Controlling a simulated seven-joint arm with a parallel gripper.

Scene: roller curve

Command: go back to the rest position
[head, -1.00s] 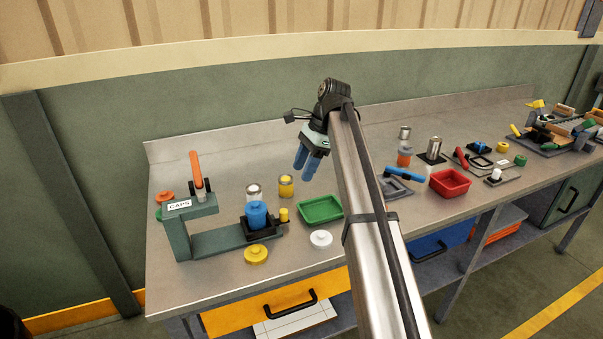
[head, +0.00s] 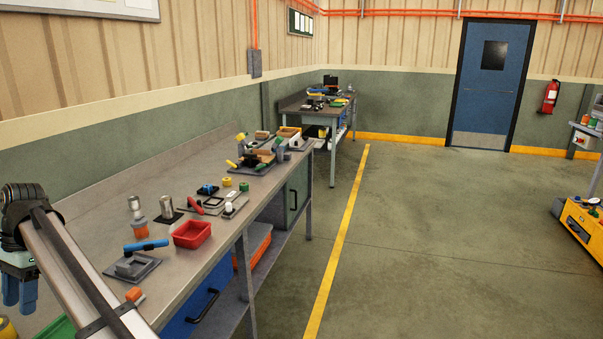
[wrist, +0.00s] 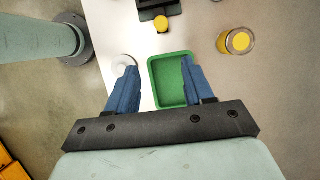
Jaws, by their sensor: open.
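My gripper (head: 19,292) is at the left edge of the head view, with its blue fingers pointing down over the near end of the workbench. In the wrist view my gripper (wrist: 161,90) is open, with its two blue fingers spread apart and nothing between them that it grips. A green tray (wrist: 156,98) lies below, partly behind the right finger. Its corner also shows in the head view (head: 62,329). My own arm crosses the lower left of the head view.
The workbench (head: 186,262) carries a red bin (head: 192,235), a grey fixture with a blue-handled tool (head: 146,244) and metal cylinders. The floor right of the bench is open.

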